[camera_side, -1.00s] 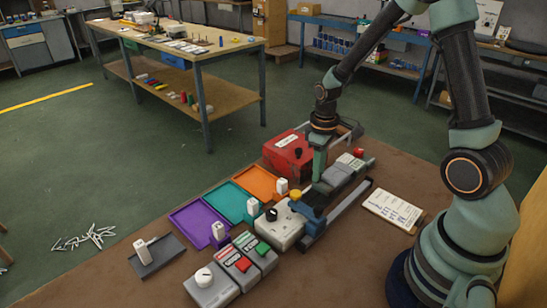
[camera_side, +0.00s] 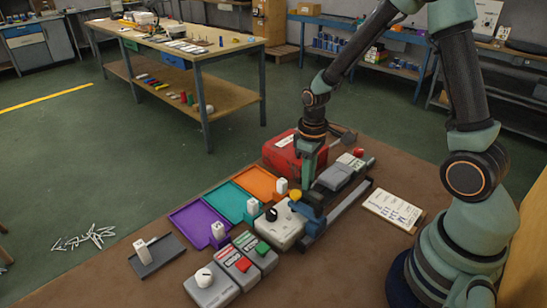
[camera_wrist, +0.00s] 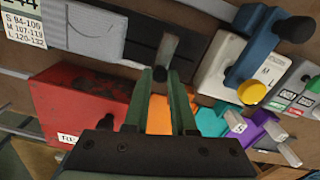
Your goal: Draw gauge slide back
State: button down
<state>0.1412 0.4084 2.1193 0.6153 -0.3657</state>
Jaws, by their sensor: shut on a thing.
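My gripper (camera_wrist: 161,77) points down over the gauge and is shut on a small dark knob (camera_wrist: 160,73) of the gauge slide. A narrow grey strip runs from the knob across a dark block (camera_wrist: 140,40) in the wrist view. In the side view my gripper (camera_side: 306,187) is at the near left end of the grey gauge body (camera_side: 335,177), just behind the blue block (camera_side: 312,212). The fingers hide the knob in the side view. The slide's exact position along its track is hard to tell.
A red box (camera_side: 285,158) stands close behind my gripper. A white unit with a yellow knob (camera_side: 295,195) is just in front. Orange (camera_side: 257,180), teal (camera_side: 225,198) and purple (camera_side: 197,220) trays lie left. A size card (camera_side: 392,208) lies right.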

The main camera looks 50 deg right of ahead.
jog(key=shift+a+r, duration=0.1)
jog(key=shift+a, duration=1.05)
jog(key=c, duration=0.7)
grip_release()
jog(key=shift+c, duration=0.2)
notch_tip(320, 180, up, 12)
